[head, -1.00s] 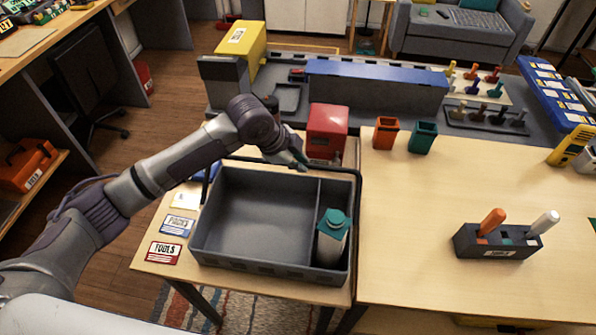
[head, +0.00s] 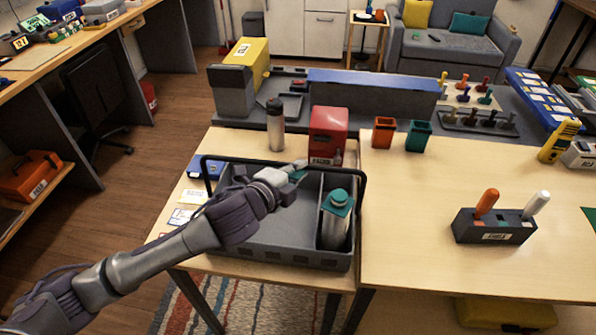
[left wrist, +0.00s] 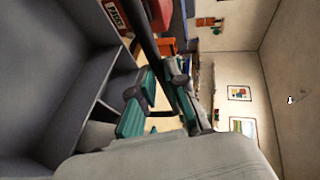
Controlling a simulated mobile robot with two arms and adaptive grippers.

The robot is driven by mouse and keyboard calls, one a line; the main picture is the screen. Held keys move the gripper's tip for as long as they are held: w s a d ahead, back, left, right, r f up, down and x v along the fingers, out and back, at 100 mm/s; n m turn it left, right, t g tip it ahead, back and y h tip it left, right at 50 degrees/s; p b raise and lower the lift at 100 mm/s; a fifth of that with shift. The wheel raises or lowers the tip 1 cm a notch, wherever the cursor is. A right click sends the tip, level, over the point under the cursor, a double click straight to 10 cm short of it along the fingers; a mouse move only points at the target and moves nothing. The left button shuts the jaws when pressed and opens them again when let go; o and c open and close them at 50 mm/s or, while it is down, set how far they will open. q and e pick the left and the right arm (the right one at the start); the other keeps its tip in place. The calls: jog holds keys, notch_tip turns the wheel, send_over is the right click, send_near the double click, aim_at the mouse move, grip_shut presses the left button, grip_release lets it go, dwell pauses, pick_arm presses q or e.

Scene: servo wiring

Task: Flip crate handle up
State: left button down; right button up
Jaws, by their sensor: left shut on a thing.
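The dark grey crate (head: 290,256) stands at the table's left front corner. Its black handle (head: 245,159) stands raised above the back part of the crate, its side arms running down to the crate's sides. My left gripper (head: 298,170) reaches over the crate and is shut on the handle's crossbar near its middle. In the left wrist view the handle (left wrist: 155,50) runs as a dark bar past the teal fingertips (left wrist: 150,105). A grey bottle with a teal cap (head: 337,215) stands in the crate's right compartment. My forearm hides much of the left compartment.
A red box (head: 328,132) and a grey bottle (head: 275,125) stand behind the crate. An orange bin (head: 383,132) and a teal bin (head: 419,138) are to the right. A tool holder (head: 494,228) stands on the right table, with clear surface around it.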

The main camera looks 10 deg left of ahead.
pick_arm(q)
jog(key=shift+s+f, duration=0.25)
jog(key=shift+s, duration=0.7)
jog(key=shift+f, duration=0.2)
jog(key=c, duration=1.2)
grip_release()
jog(key=shift+r, duration=0.15)
jog(key=shift+s+r, duration=0.1)
jog(key=v, duration=1.2)
